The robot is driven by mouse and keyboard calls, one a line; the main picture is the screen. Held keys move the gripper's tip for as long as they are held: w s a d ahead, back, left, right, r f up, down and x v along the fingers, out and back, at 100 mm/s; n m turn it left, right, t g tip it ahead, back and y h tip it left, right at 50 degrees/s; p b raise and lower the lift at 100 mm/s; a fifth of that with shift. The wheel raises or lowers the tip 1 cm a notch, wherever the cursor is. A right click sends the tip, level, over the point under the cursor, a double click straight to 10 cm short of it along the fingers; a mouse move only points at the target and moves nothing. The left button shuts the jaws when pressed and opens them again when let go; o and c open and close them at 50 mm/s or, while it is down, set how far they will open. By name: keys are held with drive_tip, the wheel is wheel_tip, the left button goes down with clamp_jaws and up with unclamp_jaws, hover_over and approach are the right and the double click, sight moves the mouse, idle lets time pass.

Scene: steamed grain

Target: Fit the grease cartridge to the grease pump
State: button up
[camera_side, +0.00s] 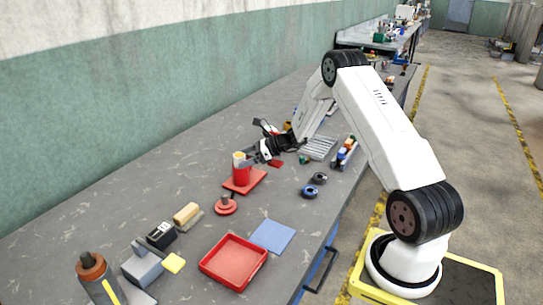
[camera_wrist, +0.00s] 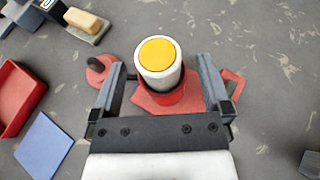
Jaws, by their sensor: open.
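The grease cartridge, a white cylinder with a yellow end (camera_wrist: 158,51), stands upright in a red cup-shaped body that I take for the grease pump (camera_wrist: 176,97). In the side view the cartridge (camera_side: 239,157) shows above the red pump body (camera_side: 241,175), which stands on a red base plate. How deep the cartridge sits cannot be seen. My gripper (camera_wrist: 163,72) is open, with one finger on each side of the cartridge and gaps between. In the side view my gripper (camera_side: 252,156) reaches in from the right at the cartridge's height.
A red disc with a dark knob (camera_side: 225,204) lies in front of the base plate. Nearby are a brush (camera_side: 187,215), a red tray (camera_side: 233,262), a blue mat (camera_side: 273,236) and dark rings (camera_side: 310,191). The bench is clear towards the wall.

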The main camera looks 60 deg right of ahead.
drive_tip(key=shift+v, duration=2.85)
drive_tip(key=s+a+r+n+g+h, duration=0.2)
drive_tip(key=s+a+n+g+h, duration=0.1)
drive_tip(key=s+a+n, duration=0.6)
drive_tip(key=s+a+r+n+g+h, duration=0.2)
drive_tip(key=s+a+n+g+h, duration=0.2)
drive_tip(key=s+a+n, duration=0.5)
drive_tip(key=a+n+g, duration=0.1)
drive_tip(key=a+n, duration=0.7)
drive_tip(key=n, duration=0.3)
drive_tip(key=shift+s+g, duration=0.25)
drive_tip(key=shift+g, duration=0.05)
